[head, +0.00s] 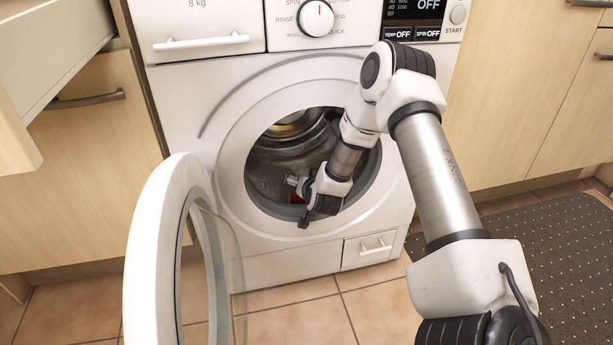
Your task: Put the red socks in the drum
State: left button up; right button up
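The drum (268,168) of the white washing machine is open, a dark metal hollow behind the round opening. My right arm reaches in from the right, and my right gripper (297,192) is at the lower part of the opening, pointing into the drum. The fingers are too small and covered to read. My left gripper is not in view.
The round washer door (153,240) stands swung open to the left, in front of the machine. An open drawer (50,50) juts out at upper left. A dark dotted mat (545,250) lies on the tiled floor at right. Wooden cabinets flank the machine.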

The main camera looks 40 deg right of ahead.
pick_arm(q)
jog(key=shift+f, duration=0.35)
pick_arm(e)
jog(key=shift+s+f, duration=0.25)
jog(key=shift+f, duration=0.3)
jog(key=shift+s+f, duration=0.2)
jog(key=shift+f, duration=0.3)
jog(key=shift+s+a, duration=0.15)
jog(key=shift+a, duration=0.05)
jog(key=shift+s+a+r, duration=0.35)
jog(key=shift+s+a, duration=0.3)
jog(key=shift+a, duration=0.15)
jog(key=s+r, duration=0.1)
jog(key=s+a+r, duration=0.1)
jog(key=r, duration=0.1)
jog(key=s+r+p, duration=0.1)
jog(key=r, duration=0.1)
jog(key=shift+s+a, duration=0.35)
pick_arm(q)
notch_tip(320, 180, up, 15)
jog(key=p, duration=1.4)
pick_arm(e)
jog(key=s+f+v, duration=0.1)
jog(key=f+v, duration=0.1)
jog(key=v, duration=1.4)
jog(key=shift+s+a+f, duration=0.2)
jog(key=shift+a+f, duration=0.05)
jog(key=shift+f, duration=0.15)
